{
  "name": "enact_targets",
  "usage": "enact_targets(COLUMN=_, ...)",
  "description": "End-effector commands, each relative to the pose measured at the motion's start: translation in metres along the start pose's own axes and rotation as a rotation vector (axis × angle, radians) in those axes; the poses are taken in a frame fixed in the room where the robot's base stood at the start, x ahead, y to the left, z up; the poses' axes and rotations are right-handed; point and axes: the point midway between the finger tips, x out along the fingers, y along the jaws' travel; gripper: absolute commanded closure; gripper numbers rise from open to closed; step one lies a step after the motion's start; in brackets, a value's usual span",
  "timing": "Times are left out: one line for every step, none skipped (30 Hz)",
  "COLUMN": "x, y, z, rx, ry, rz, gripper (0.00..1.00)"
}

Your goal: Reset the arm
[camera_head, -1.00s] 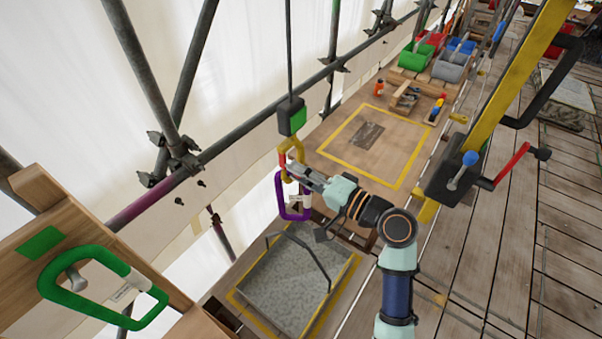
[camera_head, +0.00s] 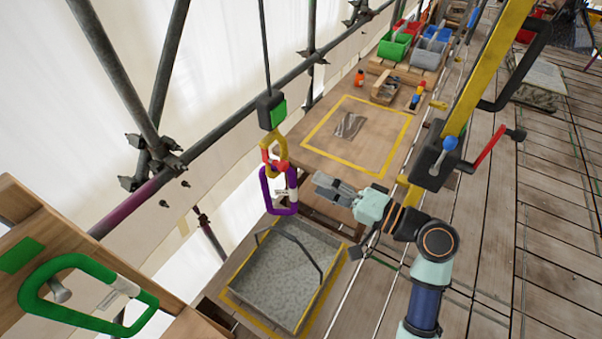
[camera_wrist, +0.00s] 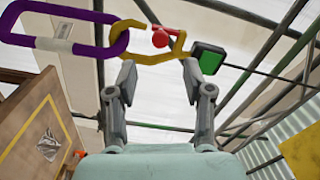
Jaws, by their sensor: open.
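My gripper (camera_head: 328,188) is open and empty, to the right of the hanging hook and apart from it. In the wrist view its two fingers (camera_wrist: 160,82) stand apart with nothing between them. A yellow hook (camera_head: 270,157) with a red part hangs from a black and green block (camera_head: 271,110) on a cable. A purple carabiner (camera_head: 266,193) with a white sleeve hangs from the hook. In the wrist view the purple carabiner (camera_wrist: 121,40), the yellow hook (camera_wrist: 150,55) and the block (camera_wrist: 207,58) lie beyond the fingertips.
A grey tray with a handle (camera_head: 262,290) stands below the hook. A green carabiner (camera_head: 40,301) hangs on a wooden board at left. A yellow-outlined board (camera_head: 375,152) bears a grey metallic piece (camera_head: 349,125). A yellow post with a red crank (camera_head: 497,150) stands at right.

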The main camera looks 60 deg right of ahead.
Motion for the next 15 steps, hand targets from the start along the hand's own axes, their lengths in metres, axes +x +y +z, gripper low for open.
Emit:
enact_targets(x=-0.008, y=0.001, z=-0.001, rx=0.0, ry=0.004, rz=0.001, gripper=0.49)
enact_targets(x=-0.012, y=0.001, z=-0.001, rx=0.001, ry=0.003, rz=0.001, gripper=0.49)
enact_targets(x=-0.015, y=0.001, z=0.0, rx=0.001, ry=0.001, rz=0.001, gripper=0.49)
enact_targets(x=-0.018, y=0.0, z=0.0, rx=0.001, ry=0.001, rz=0.0, gripper=0.49)
enact_targets(x=-0.019, y=0.0, z=0.0, rx=0.001, ry=0.001, rz=0.0, gripper=0.49)
enact_targets(x=-0.021, y=0.0, z=0.0, rx=0.0, ry=0.001, rz=0.0, gripper=0.49)
enact_targets(x=-0.021, y=0.0, z=0.0, rx=0.0, ry=0.001, rz=0.0, gripper=0.49)
enact_targets(x=-0.021, y=0.0, z=0.0, rx=0.0, ry=0.001, rz=0.0, gripper=0.49)
enact_targets(x=-0.021, y=0.0, z=0.0, rx=0.0, ry=0.0, rz=0.0, gripper=0.49)
enact_targets(x=-0.021, y=0.0, z=0.0, rx=0.0, ry=0.0, rz=0.0, gripper=0.49)
enact_targets(x=-0.021, y=0.0, z=0.0, rx=0.0, ry=0.0, rz=0.0, gripper=0.49)
enact_targets(x=-0.021, y=0.0, z=0.0, rx=0.0, ry=0.0, rz=0.0, gripper=0.49)
enact_targets(x=-0.021, y=0.0, z=0.0, rx=0.0, ry=0.0, rz=0.0, gripper=0.49)
enact_targets(x=-0.021, y=0.0, z=0.0, rx=0.0, ry=0.0, rz=0.0, gripper=0.49)
enact_targets(x=-0.021, y=0.0, z=0.0, rx=0.0, ry=0.0, rz=0.0, gripper=0.49)
